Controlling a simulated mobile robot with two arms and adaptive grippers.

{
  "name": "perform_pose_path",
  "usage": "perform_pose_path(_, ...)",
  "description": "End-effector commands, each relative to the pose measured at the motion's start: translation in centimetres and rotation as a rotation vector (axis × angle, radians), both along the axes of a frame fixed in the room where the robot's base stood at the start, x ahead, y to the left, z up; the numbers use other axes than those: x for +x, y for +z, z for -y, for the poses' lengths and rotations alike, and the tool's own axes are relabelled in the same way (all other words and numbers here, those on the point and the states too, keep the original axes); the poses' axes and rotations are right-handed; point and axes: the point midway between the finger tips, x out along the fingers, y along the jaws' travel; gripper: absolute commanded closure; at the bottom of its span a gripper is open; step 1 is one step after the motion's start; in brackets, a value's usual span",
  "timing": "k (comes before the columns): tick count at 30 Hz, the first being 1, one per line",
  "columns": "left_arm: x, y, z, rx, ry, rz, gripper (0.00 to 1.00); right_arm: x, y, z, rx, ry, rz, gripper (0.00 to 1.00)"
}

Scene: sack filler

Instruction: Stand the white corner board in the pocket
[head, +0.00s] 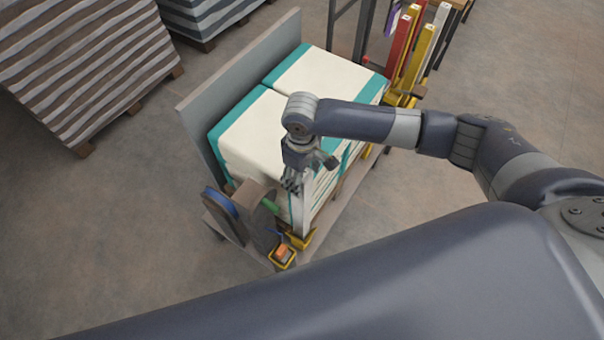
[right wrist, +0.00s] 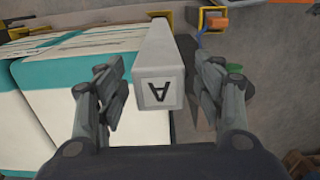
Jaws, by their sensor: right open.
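The white corner board (head: 304,212) stands roughly upright at the near corner of the sack stack. Its lower end meets the yellow pocket (head: 300,239); how deep it sits is hard to tell. My left gripper is not in view.
White and teal sacks (head: 262,128) are stacked beside the board, against a grey panel (head: 240,70). A yellow tray (head: 282,258) with an orange item and a blue-rimmed reel (head: 222,203) are near the pocket. Red, yellow and white boards (head: 422,50) stand behind.

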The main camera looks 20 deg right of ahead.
Motion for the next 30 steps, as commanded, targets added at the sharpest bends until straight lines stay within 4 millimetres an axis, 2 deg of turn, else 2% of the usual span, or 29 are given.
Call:
perform_pose_path(12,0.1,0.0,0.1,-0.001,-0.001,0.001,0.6,0.1,8.2,0.0,0.002,0.001,0.005,0.38)
perform_pose_path(15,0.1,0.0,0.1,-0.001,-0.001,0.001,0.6,0.1,9.8,0.0,0.002,0.0,0.004,0.38)
perform_pose_path(21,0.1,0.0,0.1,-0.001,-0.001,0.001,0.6,0.1,11.4,0.0,0.0,0.0,0.002,0.38)
perform_pose_path(30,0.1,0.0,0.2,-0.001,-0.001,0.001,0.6,0.0,11.5,0.0,0.001,-0.001,0.001,0.38)
